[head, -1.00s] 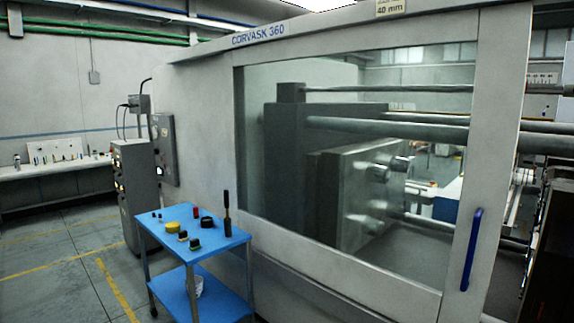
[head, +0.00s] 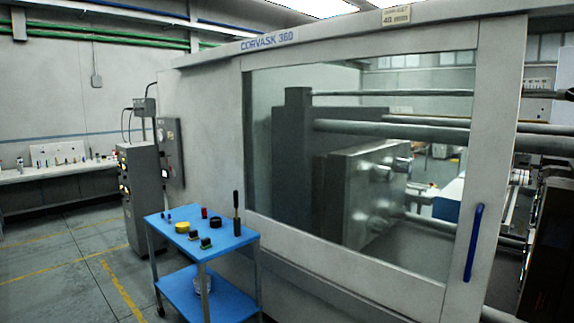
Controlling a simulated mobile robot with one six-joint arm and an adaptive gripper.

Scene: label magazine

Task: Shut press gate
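The press gate (head: 487,130) is a large grey framed sliding door with a clear window on the front of the press marked CORVASK 360. A blue vertical handle (head: 473,243) is on its right stile. To the right of the gate's edge the press is open, and tie bars and a dark block show there. Through the window I see a grey platen with a mould block (head: 365,190). My gripper is not in view, so its state and its distance from the handle do not show.
A blue trolley (head: 222,245) with small tools and parts stands against the press, left of the window. A grey control cabinet (head: 140,200) is behind it. A bench (head: 60,172) lines the left wall. The floor at the left is clear.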

